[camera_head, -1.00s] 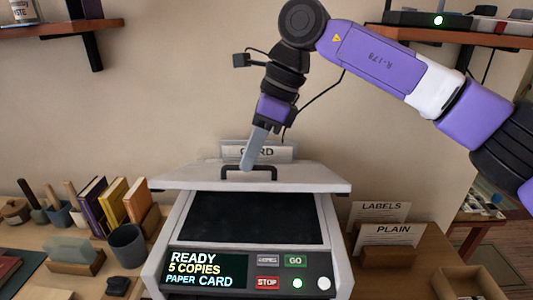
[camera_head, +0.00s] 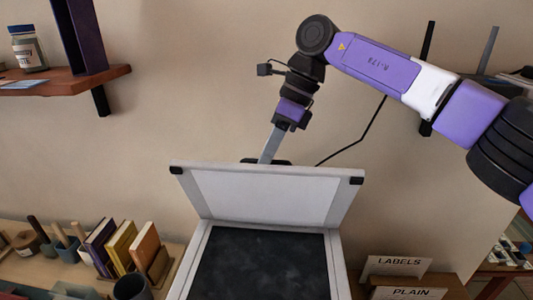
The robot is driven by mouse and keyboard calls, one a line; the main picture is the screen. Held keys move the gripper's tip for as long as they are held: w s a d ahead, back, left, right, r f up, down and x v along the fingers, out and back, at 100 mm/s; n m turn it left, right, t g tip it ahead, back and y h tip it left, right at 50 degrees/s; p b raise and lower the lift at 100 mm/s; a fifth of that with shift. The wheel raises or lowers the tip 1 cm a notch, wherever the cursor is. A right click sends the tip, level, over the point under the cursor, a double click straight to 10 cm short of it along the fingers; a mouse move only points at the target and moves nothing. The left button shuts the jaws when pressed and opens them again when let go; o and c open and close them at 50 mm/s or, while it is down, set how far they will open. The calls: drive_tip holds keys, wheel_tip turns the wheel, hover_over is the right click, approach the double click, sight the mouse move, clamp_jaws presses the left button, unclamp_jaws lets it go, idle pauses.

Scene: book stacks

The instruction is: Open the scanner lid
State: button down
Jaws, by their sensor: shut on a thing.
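The scanner lid (camera_head: 265,195) stands raised and tilted up at the back of the scanner, its pale underside facing me. The dark scanner glass (camera_head: 262,262) shows below it. My gripper (camera_head: 269,152) is at the lid's top edge, shut on the black lid handle (camera_head: 285,162). Most of the handle is hidden behind the lid's edge, and so are the fingertips. The scanner's front panel is out of view below.
Books (camera_head: 121,247) and a dark cup (camera_head: 131,288) stand at the left. The LABELS (camera_head: 398,262) and PLAIN (camera_head: 406,292) card holders stand at the right. A wooden shelf (camera_head: 60,80) with a jar is at the upper left.

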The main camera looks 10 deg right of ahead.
drive_tip(key=shift+w+d+f+p, duration=0.15)
drive_tip(key=shift+w+d, duration=0.1)
drive_tip(key=shift+w, duration=0.2)
drive_tip(key=shift+w+d+f+p, duration=0.15)
drive_tip(key=shift+w+d, duration=0.1)
drive_tip(key=shift+w, duration=0.15)
drive_tip(key=c, duration=1.5)
unclamp_jaws()
drive_tip(key=shift+w, duration=0.2)
drive_tip(key=shift+s, duration=0.1)
drive_tip(key=shift+r, duration=0.1)
drive_tip(key=shift+r, duration=0.1)
drive_tip(key=b+v, duration=0.1)
drive_tip(key=v, duration=0.6)
drive_tip(key=shift+r, duration=0.4)
